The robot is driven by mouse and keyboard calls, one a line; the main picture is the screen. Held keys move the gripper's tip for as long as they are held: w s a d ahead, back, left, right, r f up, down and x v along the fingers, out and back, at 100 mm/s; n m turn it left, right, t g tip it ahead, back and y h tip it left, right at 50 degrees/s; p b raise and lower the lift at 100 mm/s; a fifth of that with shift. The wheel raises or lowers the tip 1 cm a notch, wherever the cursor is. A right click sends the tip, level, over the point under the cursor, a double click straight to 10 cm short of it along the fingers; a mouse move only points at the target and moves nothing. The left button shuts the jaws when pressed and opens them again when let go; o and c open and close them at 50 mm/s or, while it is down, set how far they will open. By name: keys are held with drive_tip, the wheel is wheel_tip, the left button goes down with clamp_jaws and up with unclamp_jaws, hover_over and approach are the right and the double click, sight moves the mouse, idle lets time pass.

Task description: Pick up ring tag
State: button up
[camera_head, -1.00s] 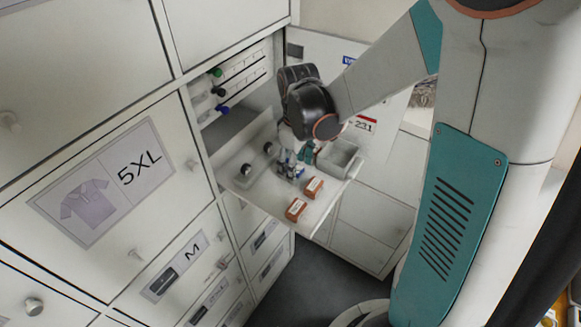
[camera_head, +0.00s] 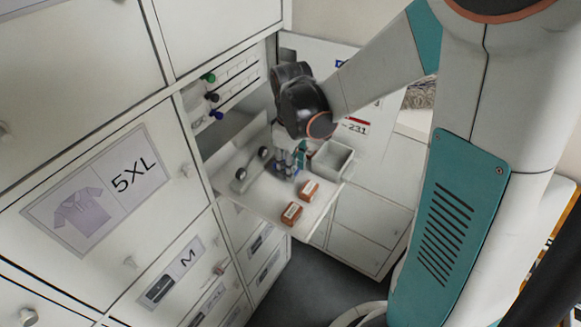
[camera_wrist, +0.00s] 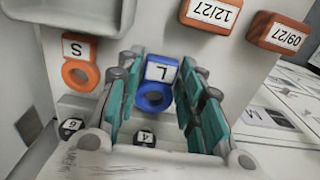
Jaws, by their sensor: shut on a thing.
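A blue ring tag (camera_wrist: 155,97) with a white label marked L sits between the teal finger pads of my gripper (camera_wrist: 155,105) in the wrist view. My gripper is shut on it; the fingers are on both sides of the tag. In the head view my gripper (camera_head: 288,160) points down over the white pull-out shelf (camera_head: 262,193), with a bit of blue at its tips. I cannot tell whether the tag still touches the shelf. An orange ring tag (camera_wrist: 80,73) marked S lies to the left in the wrist view.
Two orange-brown date blocks (camera_head: 308,189) (camera_head: 291,213) stand near the shelf's front edge. A grey open bin (camera_head: 332,160) is right of my gripper. Black numbered pieces (camera_wrist: 71,128) lie near the fingers. Cabinet drawers (camera_head: 110,185) rise at the left.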

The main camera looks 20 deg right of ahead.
wheel_tip(320, 180, up, 19)
drive_tip(key=p, duration=0.2)
drive_tip(key=shift+s+f, duration=0.15)
idle(0.6)
